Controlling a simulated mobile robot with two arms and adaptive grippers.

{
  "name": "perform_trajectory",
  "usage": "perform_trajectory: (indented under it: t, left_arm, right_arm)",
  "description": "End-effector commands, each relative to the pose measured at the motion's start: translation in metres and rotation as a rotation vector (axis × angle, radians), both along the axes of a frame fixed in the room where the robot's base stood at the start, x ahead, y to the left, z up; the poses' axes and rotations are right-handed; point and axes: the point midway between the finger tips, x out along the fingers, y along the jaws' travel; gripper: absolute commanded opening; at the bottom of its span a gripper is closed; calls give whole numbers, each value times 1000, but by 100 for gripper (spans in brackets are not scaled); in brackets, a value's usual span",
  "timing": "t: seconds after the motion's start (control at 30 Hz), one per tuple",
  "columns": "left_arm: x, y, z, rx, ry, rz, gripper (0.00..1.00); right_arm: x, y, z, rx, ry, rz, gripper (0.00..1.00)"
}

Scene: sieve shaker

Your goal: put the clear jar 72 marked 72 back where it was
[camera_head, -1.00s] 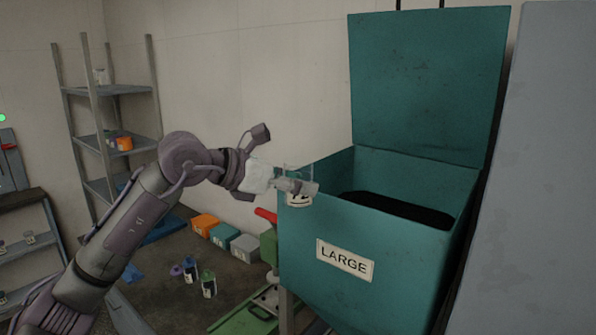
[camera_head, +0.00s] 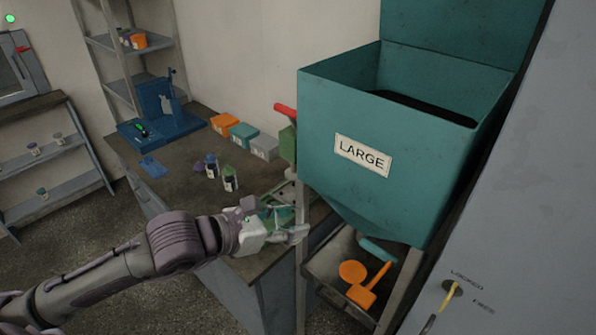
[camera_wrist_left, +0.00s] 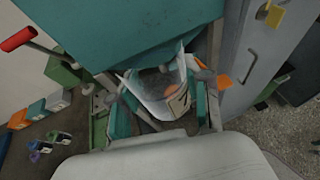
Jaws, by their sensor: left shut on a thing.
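My left gripper (camera_head: 285,222) is low in front of the hopper, above the near right part of the bench. It is shut on the clear jar 72 (camera_wrist_left: 160,88), which shows between its fingers in the left wrist view (camera_wrist_left: 162,100). My right gripper is not in view.
The teal hopper (camera_head: 330,115) marked LARGE stands close behind, with an orange scoop (camera_head: 362,292) in the tray below. The bench (camera_head: 180,190) holds two small jars (camera_head: 220,175), a blue device (camera_head: 165,110) and coloured boxes (camera_head: 243,135). A low shelf (camera_head: 45,150) stands left.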

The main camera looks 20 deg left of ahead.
Motion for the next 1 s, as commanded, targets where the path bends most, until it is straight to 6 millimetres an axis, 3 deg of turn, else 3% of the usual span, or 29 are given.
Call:
perform_trajectory:
  t: [0.03, 0.4, 0.87, 1.0]
  left_arm:
    - [-10, -1, -15, -6, 11, 10, 9]
    - [-57, 1, -89, -5, 9, 67, 9]
    - [-55, 2, -87, -8, 4, 73, 9]
    - [-56, 2, -122, 1, 2, 63, 9]
  right_arm:
    - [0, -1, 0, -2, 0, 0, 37]
    - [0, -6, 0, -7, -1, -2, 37]
    - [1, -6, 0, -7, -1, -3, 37]
    - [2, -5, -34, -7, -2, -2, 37]
